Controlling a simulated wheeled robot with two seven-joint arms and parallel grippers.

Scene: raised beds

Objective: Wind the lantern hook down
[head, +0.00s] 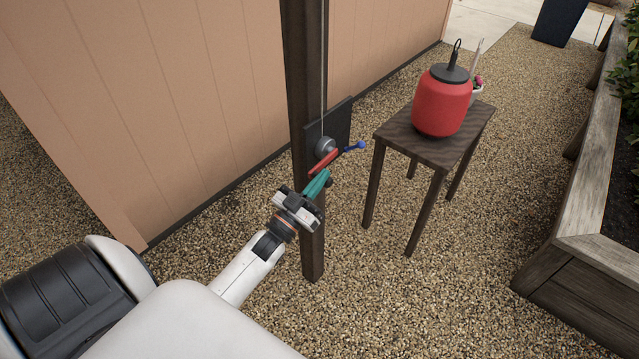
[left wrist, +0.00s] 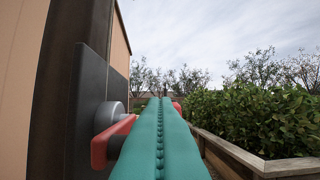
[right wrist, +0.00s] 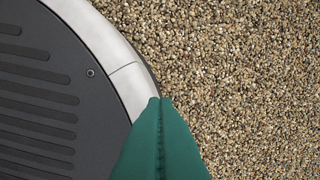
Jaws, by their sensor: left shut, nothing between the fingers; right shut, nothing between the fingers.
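A winch with a round grey drum (head: 325,147) sits on a dark plate (head: 338,122) on a brown post (head: 306,60). A thin cable runs up from the drum. Its red crank arm (head: 323,162) reaches towards a blue knob (head: 360,145) at the right. My left gripper (head: 324,176) is shut and empty, its teal fingers just below the crank arm; I cannot tell if they touch. The left wrist view shows the red crank (left wrist: 110,140) beside the closed fingers. My right gripper (right wrist: 160,100) is shut and empty above my base and the gravel. The lantern hook is not visible.
A red lantern (head: 441,102) with a black top stands on a small dark wooden table (head: 424,146) right of the post. A wooden raised bed (head: 575,225) lines the right side; a tan wall (head: 150,90) is behind the post.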

